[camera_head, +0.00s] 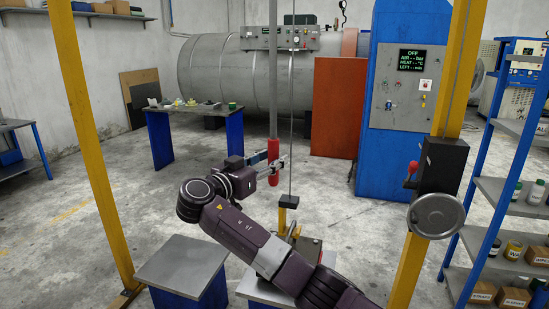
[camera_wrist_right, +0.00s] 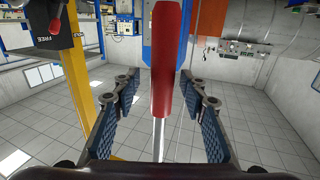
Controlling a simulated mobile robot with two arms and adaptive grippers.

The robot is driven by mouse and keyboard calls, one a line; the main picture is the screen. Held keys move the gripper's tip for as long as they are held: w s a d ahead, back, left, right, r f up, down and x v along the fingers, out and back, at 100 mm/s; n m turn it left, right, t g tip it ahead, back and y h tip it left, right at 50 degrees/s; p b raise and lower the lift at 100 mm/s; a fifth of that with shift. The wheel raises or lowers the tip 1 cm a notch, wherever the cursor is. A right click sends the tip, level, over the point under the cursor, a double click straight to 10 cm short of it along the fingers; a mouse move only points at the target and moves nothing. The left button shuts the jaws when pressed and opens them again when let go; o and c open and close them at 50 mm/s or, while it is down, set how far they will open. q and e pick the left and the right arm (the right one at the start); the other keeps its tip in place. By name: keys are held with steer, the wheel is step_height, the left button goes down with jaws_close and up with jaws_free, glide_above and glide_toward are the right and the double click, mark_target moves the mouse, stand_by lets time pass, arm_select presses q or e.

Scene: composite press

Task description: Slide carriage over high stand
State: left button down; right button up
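A red handle (camera_head: 273,152) hangs at the lower end of a grey vertical bar (camera_head: 273,70); the bar's top, and any carriage above, are out of view. My right gripper (camera_head: 277,164) is at the handle, with its fingers spread on either side of it. In the right wrist view, the red handle (camera_wrist_right: 168,60) stands between the open blue-padded fingers (camera_wrist_right: 162,125), with visible gaps on both sides. Two grey-topped blue stands (camera_head: 182,262) are at the lower front; my arm partly covers the right one (camera_head: 258,291). I cannot tell which is higher. My left gripper is not in view.
A thin cable carries a dark hook block (camera_head: 288,201) beside my arm, above a metal part (camera_head: 303,246). Yellow posts (camera_head: 85,140) flank the space; the right one bears a handwheel (camera_head: 436,215) and red-knobbed lever (camera_head: 412,168). A blue control cabinet (camera_head: 390,150) stands behind.

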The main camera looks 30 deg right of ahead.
steer(key=v, duration=1)
